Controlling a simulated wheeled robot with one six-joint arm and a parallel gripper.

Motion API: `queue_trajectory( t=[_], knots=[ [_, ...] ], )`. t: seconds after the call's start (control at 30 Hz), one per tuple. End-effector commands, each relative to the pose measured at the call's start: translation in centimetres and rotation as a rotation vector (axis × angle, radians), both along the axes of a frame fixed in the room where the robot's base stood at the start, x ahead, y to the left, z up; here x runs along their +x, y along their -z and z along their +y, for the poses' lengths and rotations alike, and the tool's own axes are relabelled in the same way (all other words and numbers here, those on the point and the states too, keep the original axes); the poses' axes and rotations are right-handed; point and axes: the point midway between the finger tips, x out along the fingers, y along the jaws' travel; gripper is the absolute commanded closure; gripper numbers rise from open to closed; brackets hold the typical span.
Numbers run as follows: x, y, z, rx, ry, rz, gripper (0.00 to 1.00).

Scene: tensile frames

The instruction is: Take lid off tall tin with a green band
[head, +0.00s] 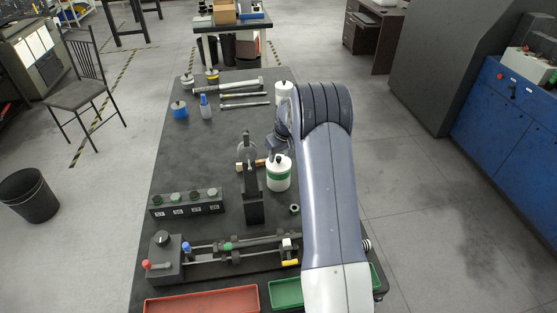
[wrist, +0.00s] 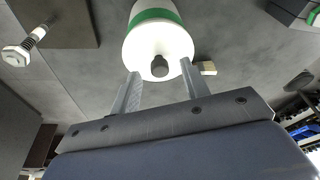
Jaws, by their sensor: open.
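The tall tin with a green band (head: 279,183) stands upright on the dark table, just left of my arm. Its white lid (head: 274,161) is on, with a small dark knob (head: 280,158) on top. The wrist view shows the lid (wrist: 143,47), the knob (wrist: 159,68) and the green band (wrist: 153,15). My gripper (wrist: 159,72) is open, its two fingers apart, with the knob between the fingertips in that view. I cannot tell whether a finger touches the knob. In the head view my wrist hides the fingers.
A dark upright stand (head: 252,180) is close left of the tin. A white tin (head: 284,94) and a blue tin (head: 180,112) stand farther back. A block with several knobs (head: 186,204) lies left. Red (head: 200,303) and green (head: 286,293) trays are at the front. The table's middle left is clear.

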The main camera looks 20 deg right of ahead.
Motion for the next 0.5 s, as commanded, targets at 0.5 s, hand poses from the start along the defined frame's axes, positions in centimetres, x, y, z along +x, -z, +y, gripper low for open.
queue_trajectory(
  t=[0.5],
  knots=[
    [0.22, 0.83, 0.06, 0.0, 0.0, -0.001, 0.69]
  ],
)
